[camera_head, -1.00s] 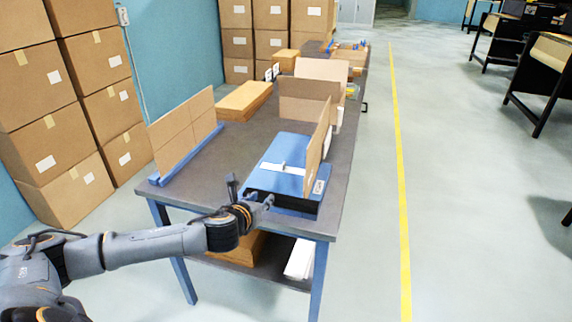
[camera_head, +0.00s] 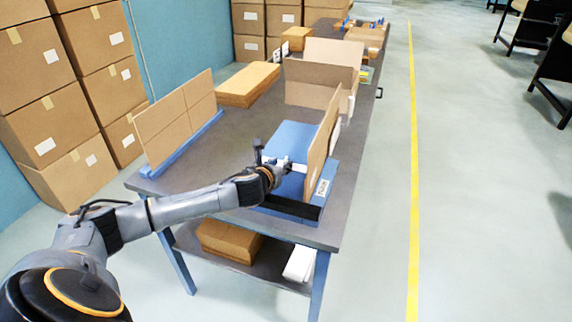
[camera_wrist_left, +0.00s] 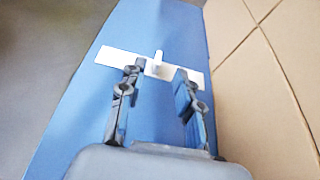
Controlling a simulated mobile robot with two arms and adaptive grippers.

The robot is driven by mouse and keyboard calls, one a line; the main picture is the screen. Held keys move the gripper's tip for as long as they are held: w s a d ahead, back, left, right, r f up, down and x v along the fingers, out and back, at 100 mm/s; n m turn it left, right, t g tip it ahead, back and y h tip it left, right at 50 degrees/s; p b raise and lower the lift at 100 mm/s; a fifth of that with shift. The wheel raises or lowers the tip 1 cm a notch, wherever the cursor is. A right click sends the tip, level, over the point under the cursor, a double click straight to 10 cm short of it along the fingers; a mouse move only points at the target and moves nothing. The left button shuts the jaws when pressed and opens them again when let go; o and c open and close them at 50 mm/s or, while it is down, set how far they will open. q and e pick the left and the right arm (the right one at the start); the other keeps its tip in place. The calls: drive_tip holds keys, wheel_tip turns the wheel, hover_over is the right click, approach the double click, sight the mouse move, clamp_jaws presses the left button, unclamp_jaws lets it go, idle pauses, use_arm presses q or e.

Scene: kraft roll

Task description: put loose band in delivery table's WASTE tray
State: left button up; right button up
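A flat white strip with a small upright tab, which looks like the loose band (camera_wrist_left: 115,57), lies on top of a blue box (camera_head: 290,138). My left gripper (camera_head: 281,163) is over the blue box at the strip. In the left wrist view its fingers (camera_wrist_left: 160,80) are apart and empty, pointing at the strip, with the tab just beyond the gap between the tips. I cannot tell whether they touch it. In the head view the gripper partly hides the strip. My right gripper is not in view. I cannot make out a WASTE tray.
The grey table (camera_head: 215,160) holds an upright cardboard sheet (camera_head: 322,145) along the box's right side, a cardboard panel in a blue stand (camera_head: 180,118), an open carton (camera_head: 320,82) and a flat brown stack (camera_head: 247,84). Bare tabletop lies left of the blue box.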

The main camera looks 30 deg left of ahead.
sight(286, 159)
use_arm(q)
drive_tip(key=shift+w+a+f, duration=0.1)
drive_tip(key=shift+w+f, duration=0.15)
drive_tip(key=shift+w, duration=0.25)
drive_tip(key=shift+w+a+f, duration=0.1)
drive_tip(key=shift+w, duration=0.3)
drive_tip(key=x, duration=0.4)
drive_tip(key=shift+w+a, duration=0.2)
drive_tip(key=shift+w, duration=0.1)
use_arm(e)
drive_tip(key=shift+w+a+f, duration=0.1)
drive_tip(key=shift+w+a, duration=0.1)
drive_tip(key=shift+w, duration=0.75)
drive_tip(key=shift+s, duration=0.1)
use_arm(q)
clamp_jaws()
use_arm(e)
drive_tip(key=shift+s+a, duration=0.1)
